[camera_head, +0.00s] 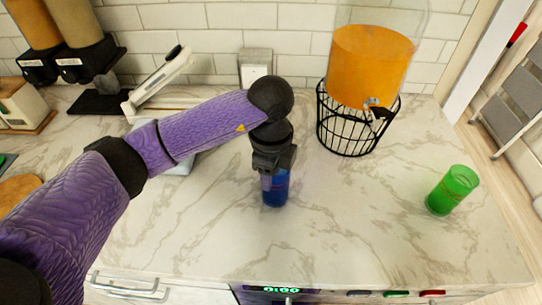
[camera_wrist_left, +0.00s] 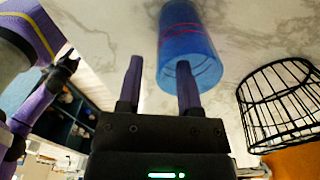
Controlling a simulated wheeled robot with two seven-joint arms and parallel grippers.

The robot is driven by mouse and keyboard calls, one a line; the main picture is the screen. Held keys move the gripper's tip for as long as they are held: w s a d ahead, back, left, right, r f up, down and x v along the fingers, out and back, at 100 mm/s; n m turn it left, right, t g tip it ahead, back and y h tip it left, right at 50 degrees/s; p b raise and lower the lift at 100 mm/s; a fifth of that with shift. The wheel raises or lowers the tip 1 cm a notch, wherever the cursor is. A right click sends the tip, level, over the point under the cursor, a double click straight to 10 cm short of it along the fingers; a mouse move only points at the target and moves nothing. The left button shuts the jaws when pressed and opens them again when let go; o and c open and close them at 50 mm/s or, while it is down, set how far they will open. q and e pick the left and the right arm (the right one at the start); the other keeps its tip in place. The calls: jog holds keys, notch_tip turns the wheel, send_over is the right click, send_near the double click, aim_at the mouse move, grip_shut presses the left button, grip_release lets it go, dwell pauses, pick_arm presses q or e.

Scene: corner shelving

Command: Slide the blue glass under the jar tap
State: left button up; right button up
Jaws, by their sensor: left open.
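The blue glass (camera_head: 277,188) stands on the marble counter below my left gripper (camera_head: 266,180), which partly hides it in the head view. In the left wrist view, my left gripper (camera_wrist_left: 158,82) is open. The blue glass (camera_wrist_left: 190,40) lies beyond its right finger, not centred between the fingers; I cannot tell if they touch. The jar (camera_head: 371,60) holds orange liquid and sits in a black wire stand (camera_head: 347,133) to the right. Its tap (camera_head: 376,108) faces the front. A dark gripper-like end on a purple arm shows small at the wrist view's left; its jaws are unclear.
A green glass (camera_head: 452,190) stands at the right of the counter. The counter between the blue glass and the wire stand is clear. A white lever device (camera_head: 160,82) and dispensers (camera_head: 85,45) stand at the back left. The wire stand (camera_wrist_left: 280,105) also shows in the wrist view.

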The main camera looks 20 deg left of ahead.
aim_at(271, 204)
pick_arm(q)
jog(key=shift+f+b, duration=0.3)
jog(key=shift+f, duration=1.65)
grip_shut()
